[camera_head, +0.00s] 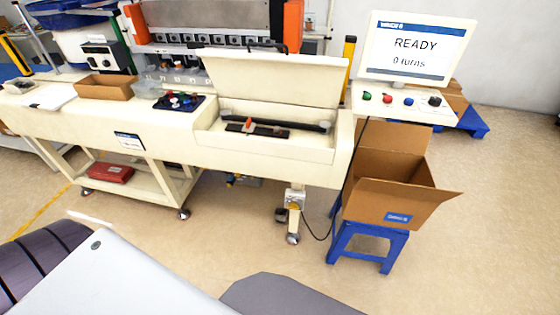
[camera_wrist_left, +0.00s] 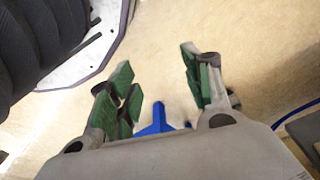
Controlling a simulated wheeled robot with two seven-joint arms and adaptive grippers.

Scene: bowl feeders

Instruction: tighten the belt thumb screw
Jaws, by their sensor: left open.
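An open cream housing (camera_head: 290,150) with a raised lid (camera_head: 270,78) is in the middle of the head view. Inside it lie a dark bar or belt (camera_head: 300,125) and a small orange part (camera_head: 249,123). I cannot tell which part is the thumb screw. A screen (camera_head: 417,48) at the right reads "READY" and "0 turns". My left gripper (camera_wrist_left: 157,60) has green-padded fingers, spread wide and empty, over the floor in the left wrist view. It is apart from the housing. Neither gripper shows in the head view.
A cardboard box (camera_head: 390,195) stands on a blue stool (camera_head: 368,240) right of the housing. A small panel with buttons and a knob (camera_head: 434,101) is below the screen. A brown tray (camera_head: 104,88) and a dark pad with coloured knobs (camera_head: 180,102) lie left.

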